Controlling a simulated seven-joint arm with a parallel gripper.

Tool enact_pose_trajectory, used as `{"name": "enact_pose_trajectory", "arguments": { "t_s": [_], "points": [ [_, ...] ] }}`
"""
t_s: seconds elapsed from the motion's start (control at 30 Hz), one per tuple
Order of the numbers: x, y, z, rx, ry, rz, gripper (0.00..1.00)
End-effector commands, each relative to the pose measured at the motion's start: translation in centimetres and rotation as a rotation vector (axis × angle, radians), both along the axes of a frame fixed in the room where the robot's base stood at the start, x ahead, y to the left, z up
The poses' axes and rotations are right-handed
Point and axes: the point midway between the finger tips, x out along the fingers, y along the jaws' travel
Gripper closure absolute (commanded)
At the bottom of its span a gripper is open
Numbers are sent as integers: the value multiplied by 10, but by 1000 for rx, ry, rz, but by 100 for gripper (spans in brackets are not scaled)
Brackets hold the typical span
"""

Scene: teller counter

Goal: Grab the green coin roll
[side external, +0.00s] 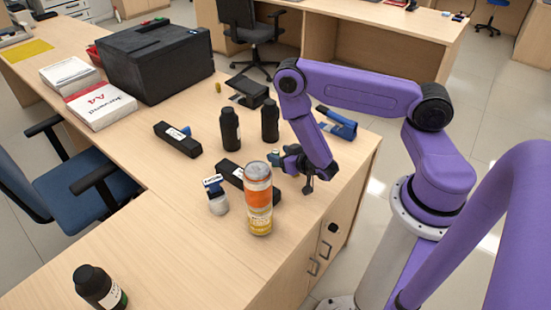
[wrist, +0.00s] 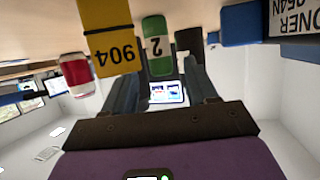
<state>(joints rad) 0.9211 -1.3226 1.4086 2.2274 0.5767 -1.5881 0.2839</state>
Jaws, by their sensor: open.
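In the wrist view the green coin roll (wrist: 156,48) shows a white label with a "2". It lies just beyond and between the fingertips of my gripper (wrist: 162,72). My gripper is open, with a finger to each side of the roll's line and no visible contact. In the side external view my gripper (side external: 286,161) is low over the counter, behind the orange and yellow can. The roll cannot be made out clearly there.
A blue item (wrist: 240,24) is right.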

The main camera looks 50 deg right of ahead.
Motion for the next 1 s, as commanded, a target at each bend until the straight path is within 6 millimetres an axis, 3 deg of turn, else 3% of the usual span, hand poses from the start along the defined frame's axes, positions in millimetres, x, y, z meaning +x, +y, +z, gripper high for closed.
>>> {"name": "enact_pose_trajectory", "arguments": {
  "t_s": [0.2,0.53,0.57,0.7,0.73,1.0],
  "points": [
    [24,-4,-9,1,-1,-2,43],
    [28,-5,-12,-1,0,1,43],
    [28,-5,-11,0,0,1,49],
    [28,-5,-11,0,0,1,95],
    [28,-5,-11,-1,0,1,100],
    [28,-5,-11,0,-1,1,100]
  ]
}}
